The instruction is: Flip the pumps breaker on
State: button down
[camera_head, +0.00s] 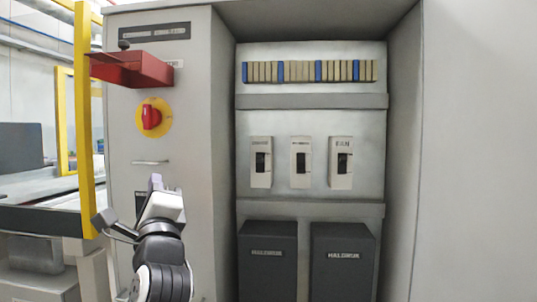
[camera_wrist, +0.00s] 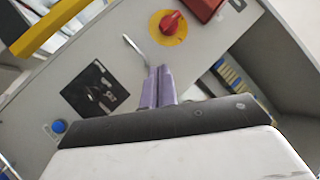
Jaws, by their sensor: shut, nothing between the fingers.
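Three white breakers stand in a row inside the open cabinet recess in the head view: a left breaker (camera_head: 261,178), a middle breaker (camera_head: 300,180) and a right breaker (camera_head: 341,181). The right label reads like "FAN"; the other two labels are too small to read, so I cannot tell which is pumps. Each has a dark toggle whose position I cannot make out for sure. My gripper (camera_head: 155,183) is left of the recess, in front of the cabinet's left panel, apart from the breakers. In the wrist view its purple fingers (camera_wrist: 158,72) are together and empty.
The left panel bears a red rotary switch (camera_head: 151,118) on a yellow disc, a red box (camera_head: 133,70) jutting out above it and a metal handle (camera_head: 150,162) below. Dark boxes (camera_head: 267,270) fill the recess bottom. A yellow post (camera_head: 84,130) stands left.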

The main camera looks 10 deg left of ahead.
jog(key=w+d+m+h+p, duration=0.6)
jog(key=w+d+m, duration=0.4)
jog(key=d, duration=0.2)
jog(key=m+h+p, duration=0.6)
jog(key=m, duration=0.4)
send_near(301, 174)
jog(key=r+v, duration=0.1)
jog(key=v, duration=0.2)
jog(key=shift+s+f+g, duration=0.2)
jog(key=shift+s+g, duration=0.1)
jog(key=shift+g, duration=0.1)
jog(key=shift+w, duration=0.1)
jog(key=w, duration=0.3)
jog(key=w+r+p, duration=0.1)
jog(key=w, duration=0.5)
jog(key=shift+w+r, duration=0.35)
jog(key=shift+w, duration=0.05)
jog(key=shift+p, duration=0.35)
